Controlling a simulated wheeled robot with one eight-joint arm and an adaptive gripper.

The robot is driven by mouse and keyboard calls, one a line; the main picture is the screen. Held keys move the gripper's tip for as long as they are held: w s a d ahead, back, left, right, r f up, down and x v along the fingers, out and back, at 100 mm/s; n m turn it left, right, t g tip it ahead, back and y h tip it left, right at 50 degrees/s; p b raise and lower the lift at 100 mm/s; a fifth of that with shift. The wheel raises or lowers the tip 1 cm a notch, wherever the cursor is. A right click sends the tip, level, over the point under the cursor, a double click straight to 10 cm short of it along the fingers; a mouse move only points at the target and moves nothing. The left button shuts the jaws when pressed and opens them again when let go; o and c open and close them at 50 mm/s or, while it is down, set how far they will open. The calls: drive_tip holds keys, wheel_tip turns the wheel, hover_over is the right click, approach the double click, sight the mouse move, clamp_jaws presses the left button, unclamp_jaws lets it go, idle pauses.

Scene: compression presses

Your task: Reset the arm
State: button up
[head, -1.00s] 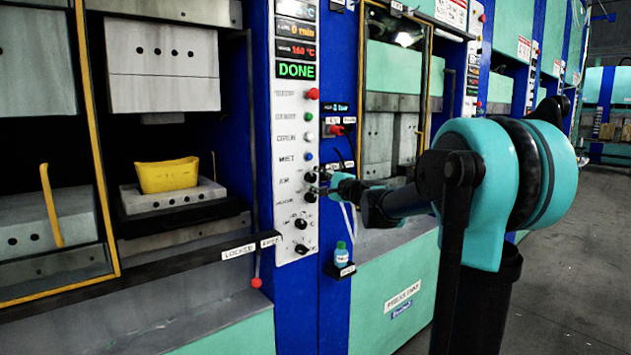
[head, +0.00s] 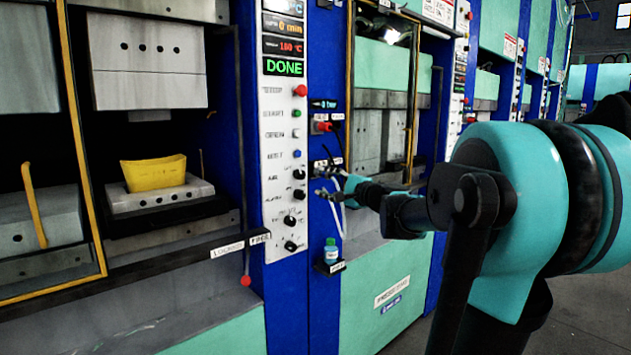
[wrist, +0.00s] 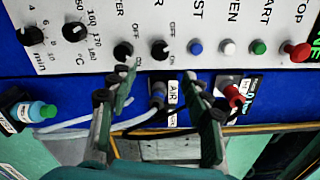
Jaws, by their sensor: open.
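My gripper (head: 324,182) is at the end of my teal and black arm, in front of the blue column just right of the white control panel (head: 287,130). In the wrist view my gripper (wrist: 160,88) has its two dark green fingers spread apart with nothing between them. Behind the gap are the AIR label (wrist: 173,93) and a hose fitting (wrist: 157,92). The red valve handle (wrist: 233,95) is beside the right finger. Black knobs (wrist: 160,50) and a row of coloured buttons lie beyond the fingertips. I cannot tell any contact.
The left press stands open, with a yellow piece (head: 154,173) on its lower block (head: 160,195); its display reads DONE (head: 284,67). Grey floor (head: 412,335) shows at lower right.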

drive_tip(key=shift+v, duration=0.8)
drive_tip(key=s+a+f+n+g+h, duration=0.1)
drive_tip(key=s+f+n+g, duration=0.15)
drive_tip(key=s+f, duration=0.4)
drive_tip(key=s+a+f+n+g+h, duration=0.15)
drive_tip(key=s+f+n, duration=0.25)
drive_tip(key=f, duration=0.6)
drive_tip(key=s+f+n+g+h, duration=0.1)
drive_tip(key=s+f+n+g, duration=0.2)
drive_tip(key=s+f, duration=0.45)
drive_tip(key=s+d+f+n+g+h, duration=0.1)
drive_tip(key=s+d+f+n+h, duration=0.1)
drive_tip(key=s+d+f, duration=0.3)
drive_tip(key=s+d+f+n+g+h, duration=0.2)
drive_tip(key=s+d+f+h, duration=0.2)
drive_tip(key=s+f, duration=0.3)
wheel_tip(320, 180, down, 3)
drive_tip(key=shift+d+f+h, duration=0.2)
drive_tip(key=shift+d+h, duration=0.2)
drive_tip(key=shift+h, duration=0.05)
drive_tip(key=shift+s+d+f, duration=0.1)
drive_tip(key=shift+s+d, duration=0.05)
drive_tip(key=shift+s, duration=0.1)
drive_tip(key=shift+c, duration=0.5)
